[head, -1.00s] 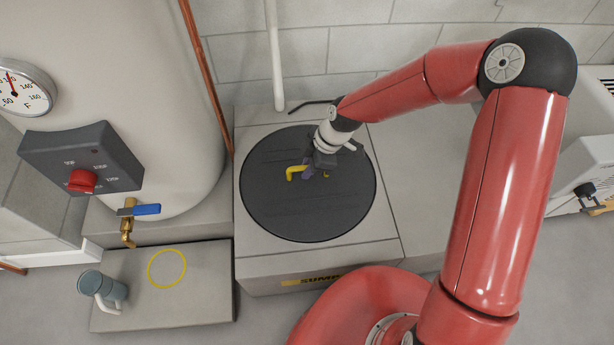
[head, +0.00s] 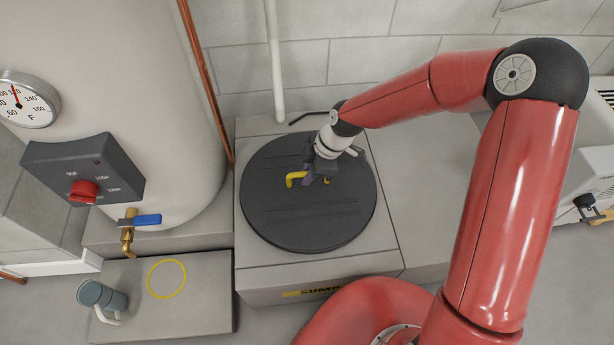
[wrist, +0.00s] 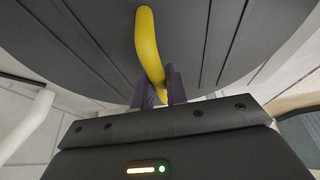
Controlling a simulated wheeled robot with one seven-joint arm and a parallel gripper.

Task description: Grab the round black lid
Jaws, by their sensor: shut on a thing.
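The round black lid (head: 300,220) lies on top of the grey sump box, with shallow grooves across its face. A yellow handle (head: 294,179) stands on it and also shows in the wrist view (wrist: 149,45). My gripper (head: 309,176) is over the lid, its purple fingers shut on the yellow handle. In the wrist view my gripper (wrist: 160,88) has a finger on each side of the handle's lower part. The lid's dark surface (wrist: 80,35) fills most of that view. The fingers and wrist hide part of the handle.
The sump box (head: 330,271) bears the lid. A white pipe (head: 274,60) and a copper pipe (head: 205,80) rise behind it. At left are a tank (head: 120,60) with a blue-handled valve (head: 141,220), and a slab (head: 205,300) with a grey mug (head: 103,295) and yellow ring (head: 167,279).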

